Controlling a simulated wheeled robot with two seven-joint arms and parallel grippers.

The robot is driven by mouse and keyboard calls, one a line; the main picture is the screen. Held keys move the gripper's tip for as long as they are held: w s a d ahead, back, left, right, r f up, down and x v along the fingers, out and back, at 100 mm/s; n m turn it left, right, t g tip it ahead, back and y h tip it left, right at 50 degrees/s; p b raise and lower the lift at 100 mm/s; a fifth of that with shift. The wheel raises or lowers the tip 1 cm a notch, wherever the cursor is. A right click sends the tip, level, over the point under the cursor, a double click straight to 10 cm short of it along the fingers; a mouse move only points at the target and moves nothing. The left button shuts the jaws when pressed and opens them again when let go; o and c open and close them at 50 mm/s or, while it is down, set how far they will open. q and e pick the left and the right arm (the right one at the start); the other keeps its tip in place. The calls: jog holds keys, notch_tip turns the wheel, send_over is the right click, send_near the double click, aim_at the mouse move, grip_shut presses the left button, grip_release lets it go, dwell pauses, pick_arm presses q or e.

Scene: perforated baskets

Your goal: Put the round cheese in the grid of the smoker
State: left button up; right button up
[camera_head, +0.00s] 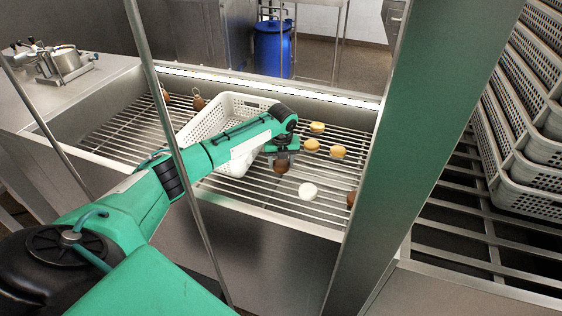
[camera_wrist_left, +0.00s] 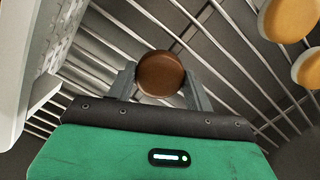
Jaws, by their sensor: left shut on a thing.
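My left gripper (camera_wrist_left: 159,88) is shut on a round brown cheese (camera_wrist_left: 160,73), held between its two fingers over the metal bars. In the head view the left gripper (camera_head: 282,157) is right of the white basket, with the brown cheese (camera_head: 280,167) below it. The smoker's grid (camera_head: 250,197) is a rack of parallel metal bars. A white round cheese (camera_head: 308,191) lies on it, right of the gripper. Yellow round cheeses (camera_head: 338,152) lie behind and right of the gripper. Whether the held cheese touches the bars is unclear. My right gripper is not in view.
A white perforated basket (camera_head: 204,122) stands on the grid, partly behind my left arm. Another brown item (camera_head: 351,199) is at the right, partly hidden by a green post (camera_head: 427,120). Stacked baskets (camera_head: 525,150) stand at the far right. Brown items (camera_head: 198,102) lie at the back left.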

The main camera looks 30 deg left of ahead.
aim_at(282, 166)
pick_arm(q)
jog(key=shift+f, duration=0.1)
jog(key=o, duration=1)
jog(key=r, duration=0.8)
jog(key=s+d+r, duration=0.1)
jog(key=r, duration=0.3)
